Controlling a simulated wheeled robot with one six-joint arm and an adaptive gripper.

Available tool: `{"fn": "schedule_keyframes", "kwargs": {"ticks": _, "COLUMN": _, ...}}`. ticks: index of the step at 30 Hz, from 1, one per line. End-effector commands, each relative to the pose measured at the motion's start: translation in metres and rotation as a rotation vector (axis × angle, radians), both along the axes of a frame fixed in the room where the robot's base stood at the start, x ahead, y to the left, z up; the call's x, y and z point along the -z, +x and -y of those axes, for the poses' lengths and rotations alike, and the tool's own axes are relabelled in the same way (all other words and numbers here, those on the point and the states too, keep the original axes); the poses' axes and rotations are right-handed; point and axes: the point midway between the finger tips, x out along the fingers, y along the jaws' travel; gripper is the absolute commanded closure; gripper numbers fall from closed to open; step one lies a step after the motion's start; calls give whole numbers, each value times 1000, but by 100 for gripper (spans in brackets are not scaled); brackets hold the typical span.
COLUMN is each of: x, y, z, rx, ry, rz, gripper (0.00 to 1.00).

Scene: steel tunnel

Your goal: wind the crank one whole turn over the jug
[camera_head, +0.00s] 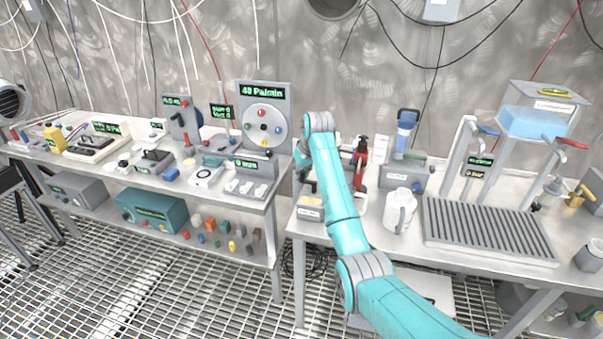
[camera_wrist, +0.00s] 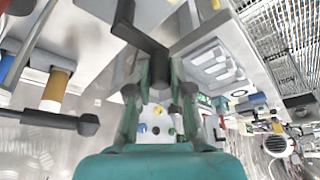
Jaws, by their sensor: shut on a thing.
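In the head view the white jug (camera_head: 400,210) stands upright on the right bench, left of a ribbed grey tray (camera_head: 490,230). My gripper (camera_head: 304,170) is left of the jug, partly hidden by my arm, near the gap between the two benches. In the wrist view its fingers (camera_wrist: 159,88) close around the end of a dark, bent bar (camera_wrist: 145,38), which looks like the crank. I cannot tell from the head view how the crank is mounted or turned, because my arm covers that spot. I cannot make out the jug in the wrist view.
A red bottle (camera_head: 361,158) and a grey block with a blue-topped cylinder (camera_head: 407,130) stand behind the jug. A small labelled box (camera_head: 310,208) sits at the bench's left corner. The left bench holds a dial panel (camera_head: 264,100) and a switch box (camera_head: 250,187).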

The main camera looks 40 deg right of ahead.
Motion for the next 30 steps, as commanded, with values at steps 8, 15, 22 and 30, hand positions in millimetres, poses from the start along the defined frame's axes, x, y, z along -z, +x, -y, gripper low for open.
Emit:
{"fn": "schedule_keyframes", "kwargs": {"ticks": 8, "x": 0, "y": 1, "z": 1, "rx": 43, "ry": -1, "rz": -1, "gripper": 100}}
{"fn": "schedule_keyframes", "kwargs": {"ticks": 15, "x": 1, "y": 4, "z": 6, "rx": 183, "ry": 0, "rz": -3, "gripper": 100}}
{"fn": "schedule_keyframes", "kwargs": {"ticks": 22, "x": 0, "y": 8, "z": 15, "rx": 393, "ry": 1, "rz": -2, "gripper": 100}}
{"fn": "schedule_keyframes", "kwargs": {"ticks": 30, "x": 0, "y": 10, "z": 26, "rx": 650, "ry": 0, "rz": -2, "gripper": 100}}
